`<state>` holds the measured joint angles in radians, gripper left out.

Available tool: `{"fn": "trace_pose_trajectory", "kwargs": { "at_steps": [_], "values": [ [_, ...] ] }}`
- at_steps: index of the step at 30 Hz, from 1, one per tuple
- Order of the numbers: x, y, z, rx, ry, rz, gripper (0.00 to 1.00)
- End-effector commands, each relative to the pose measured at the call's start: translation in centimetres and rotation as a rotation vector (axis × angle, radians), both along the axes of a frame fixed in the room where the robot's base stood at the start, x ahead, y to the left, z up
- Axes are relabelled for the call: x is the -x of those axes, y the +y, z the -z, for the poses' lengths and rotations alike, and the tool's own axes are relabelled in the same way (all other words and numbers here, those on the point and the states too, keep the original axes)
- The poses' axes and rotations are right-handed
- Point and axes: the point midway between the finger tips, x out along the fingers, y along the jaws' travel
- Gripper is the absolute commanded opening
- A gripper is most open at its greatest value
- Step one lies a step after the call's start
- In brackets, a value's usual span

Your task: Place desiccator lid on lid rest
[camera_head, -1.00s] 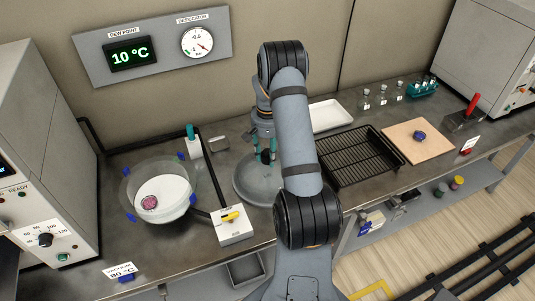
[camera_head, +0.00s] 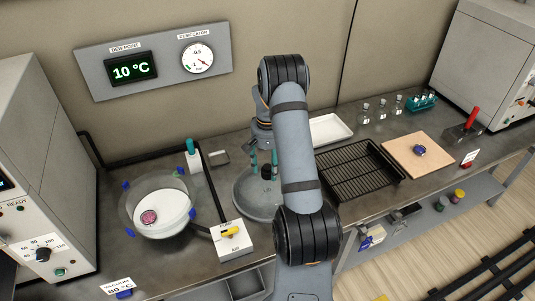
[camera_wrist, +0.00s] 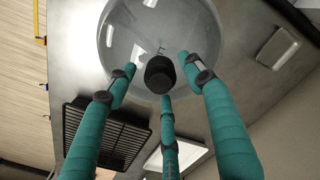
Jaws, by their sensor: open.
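The desiccator lid is a clear, round glass disc (camera_head: 246,203) with a black knob (camera_head: 266,172). It lies level at the middle of the bench, right of the desiccator bowl. It also shows in the wrist view, with its knob (camera_wrist: 160,74) near the centre. My gripper (camera_head: 265,161) has teal fingers and is over the knob. In the wrist view the fingers (camera_wrist: 160,78) are spread open around the knob, with gaps visible. The desiccator bowl (camera_head: 126,211) is uncovered at the left, with a white plate and a pink item inside. I cannot make out a separate lid rest under the lid.
A white valve box (camera_head: 232,246) with a yellow handle stands between bowl and lid. A black wire rack (camera_head: 350,165), white tray (camera_head: 329,130) and wooden board (camera_head: 408,160) lie to the right. A grey oven (camera_head: 35,150) borders the left.

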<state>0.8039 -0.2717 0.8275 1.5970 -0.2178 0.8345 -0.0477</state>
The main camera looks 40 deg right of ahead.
Motion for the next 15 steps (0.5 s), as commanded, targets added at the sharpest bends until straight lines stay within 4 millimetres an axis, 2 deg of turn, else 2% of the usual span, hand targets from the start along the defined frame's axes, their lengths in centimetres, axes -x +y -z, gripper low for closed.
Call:
{"fn": "trace_pose_trajectory", "kwargs": {
  "at_steps": [9, 15],
  "values": [
    [-0.1, -0.1, -6.8, 0.003, -0.005, 0.001, 0.52],
    [0.0, 0.0, -9.7, 0.001, -0.002, 0.001, 0.52]
  ]
}}
